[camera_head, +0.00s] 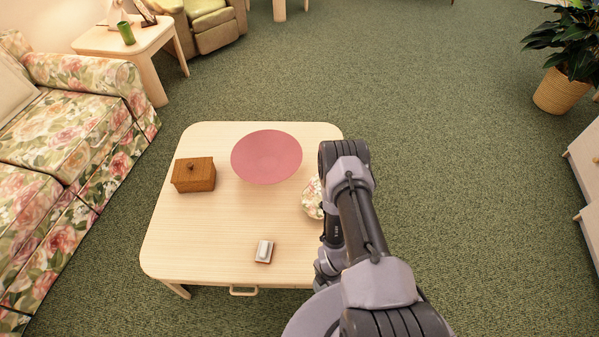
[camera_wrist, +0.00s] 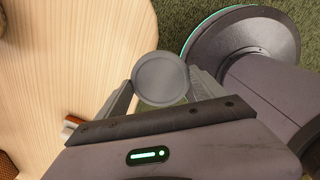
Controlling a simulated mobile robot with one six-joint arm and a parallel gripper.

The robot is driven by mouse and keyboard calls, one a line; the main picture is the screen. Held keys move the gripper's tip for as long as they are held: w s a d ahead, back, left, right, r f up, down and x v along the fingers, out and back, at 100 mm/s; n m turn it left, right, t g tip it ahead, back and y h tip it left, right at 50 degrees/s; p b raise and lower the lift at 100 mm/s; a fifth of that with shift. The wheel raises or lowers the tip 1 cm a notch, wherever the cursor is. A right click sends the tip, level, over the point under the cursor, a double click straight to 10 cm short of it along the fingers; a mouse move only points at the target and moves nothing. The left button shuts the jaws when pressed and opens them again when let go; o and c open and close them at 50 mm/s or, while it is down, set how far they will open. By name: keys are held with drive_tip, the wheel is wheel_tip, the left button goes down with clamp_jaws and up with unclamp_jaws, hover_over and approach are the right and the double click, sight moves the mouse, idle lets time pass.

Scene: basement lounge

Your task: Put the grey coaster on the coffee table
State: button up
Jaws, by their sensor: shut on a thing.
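The grey coaster (camera_wrist: 161,76) is a round disc with a raised rim. My gripper (camera_wrist: 161,86) is shut on it, with one finger at each side, in the wrist view. In the head view the coffee table (camera_head: 195,237) stands in front of me. My arm covers its right side there and hides the gripper and coaster.
The table's front left is clear. A floral sofa (camera_head: 75,140) stands left.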

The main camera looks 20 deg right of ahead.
drive_tip(key=w+d+b, duration=0.1)
drive_tip(key=w+b, duration=0.1)
drive_tip(key=w, duration=0.3)
drive_tip(key=w+d+f+b, duration=0.1)
drive_tip(key=w+d+b, duration=0.1)
drive_tip(key=w, duration=0.2)
drive_tip(key=w+d+b, duration=0.2)
drive_tip(key=w, duration=0.3)
drive_tip(key=shift+w+f, duration=0.3)
drive_tip(key=shift+w, duration=0.05)
drive_tip(key=f+b, duration=0.2)
drive_tip(key=f, duration=0.1)
drive_tip(key=shift+w+d+f+b, duration=0.1)
drive_tip(key=shift+w+f+b, duration=0.1)
drive_tip(key=shift+f+b, duration=0.15)
drive_tip(key=shift+r, duration=0.2)
drive_tip(key=shift+f, duration=0.1)
